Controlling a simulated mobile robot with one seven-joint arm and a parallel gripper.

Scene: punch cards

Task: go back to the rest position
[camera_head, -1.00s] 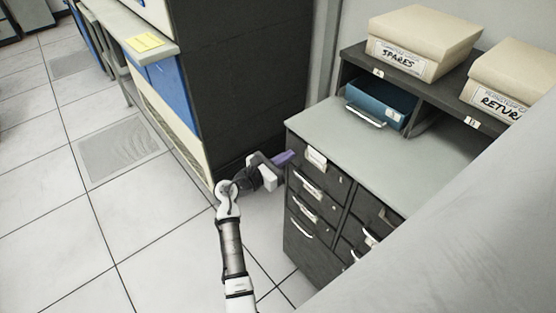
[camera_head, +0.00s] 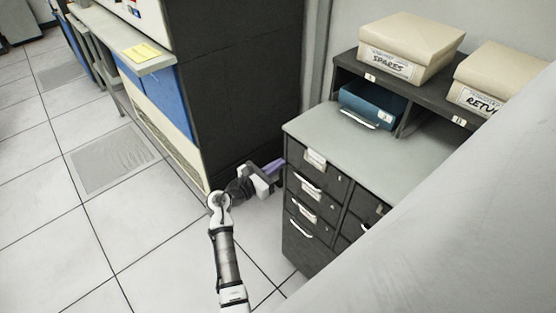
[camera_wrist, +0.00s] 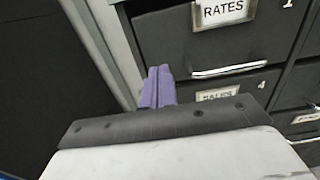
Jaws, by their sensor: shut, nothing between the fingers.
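My gripper (camera_head: 276,166) has purple fingers and is at the left side of the dark drawer cabinet (camera_head: 318,240), near its upper front corner. In the wrist view the two purple fingers (camera_wrist: 158,86) lie side by side, shut and empty. They point toward the cabinet front, by a drawer labelled "RATES" (camera_wrist: 225,12). I cannot tell whether the fingertips touch the cabinet.
A dark machine cabinet (camera_head: 250,90) stands behind my arm. Boxes labelled "SPARES" (camera_head: 410,45) and "RETU..." (camera_head: 495,75) sit on a shelf above a blue tray (camera_head: 372,105). A large pale surface blocks the lower right. The tiled floor (camera_head: 60,230) at left is clear.

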